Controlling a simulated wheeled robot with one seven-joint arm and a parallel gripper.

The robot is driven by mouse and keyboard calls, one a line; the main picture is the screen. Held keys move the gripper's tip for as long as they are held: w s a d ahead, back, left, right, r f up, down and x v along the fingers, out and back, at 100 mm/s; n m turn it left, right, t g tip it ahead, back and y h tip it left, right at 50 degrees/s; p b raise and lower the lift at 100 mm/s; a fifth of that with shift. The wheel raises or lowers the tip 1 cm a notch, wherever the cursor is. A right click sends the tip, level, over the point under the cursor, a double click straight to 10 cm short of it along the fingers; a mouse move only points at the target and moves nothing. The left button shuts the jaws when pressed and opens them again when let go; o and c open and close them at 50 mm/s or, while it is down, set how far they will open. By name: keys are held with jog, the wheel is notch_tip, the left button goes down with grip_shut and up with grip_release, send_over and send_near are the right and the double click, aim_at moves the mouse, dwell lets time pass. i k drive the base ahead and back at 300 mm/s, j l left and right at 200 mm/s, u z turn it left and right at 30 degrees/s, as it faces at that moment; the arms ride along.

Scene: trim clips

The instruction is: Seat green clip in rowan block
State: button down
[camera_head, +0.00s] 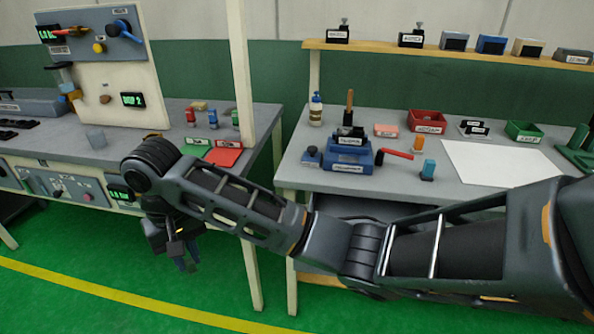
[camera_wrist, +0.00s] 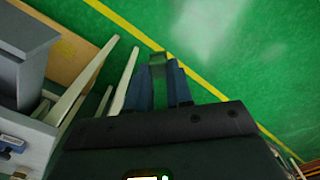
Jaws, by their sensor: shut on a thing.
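My gripper (camera_head: 186,262) hangs over the green floor in front of the left bench, fingers pointing down. In the wrist view its two blue-grey fingers (camera_wrist: 159,80) are shut on a small dull green piece, the green clip (camera_wrist: 158,58), at their tips. The clip cannot be made out in the head view. I cannot tell which block is the rowan block, as most labels are too small to read. Small labelled upright pieces, one red (camera_head: 190,116), one blue (camera_head: 213,119) and one greenish (camera_head: 235,119), stand at the back of the left bench.
The right bench (camera_head: 300,172) holds a blue fixture (camera_head: 347,155), bins and a white sheet (camera_head: 500,162). A shelf with several labelled blocks runs above. The floor below my gripper is clear.

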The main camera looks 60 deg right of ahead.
aim_at(358, 132)
jog(key=i+z, duration=0.65)
jog(key=z, duration=0.2)
jog(key=i+z, duration=0.2)
jog(key=z, duration=0.2)
jog(key=i+z, duration=0.15)
jog(key=z, duration=0.2)
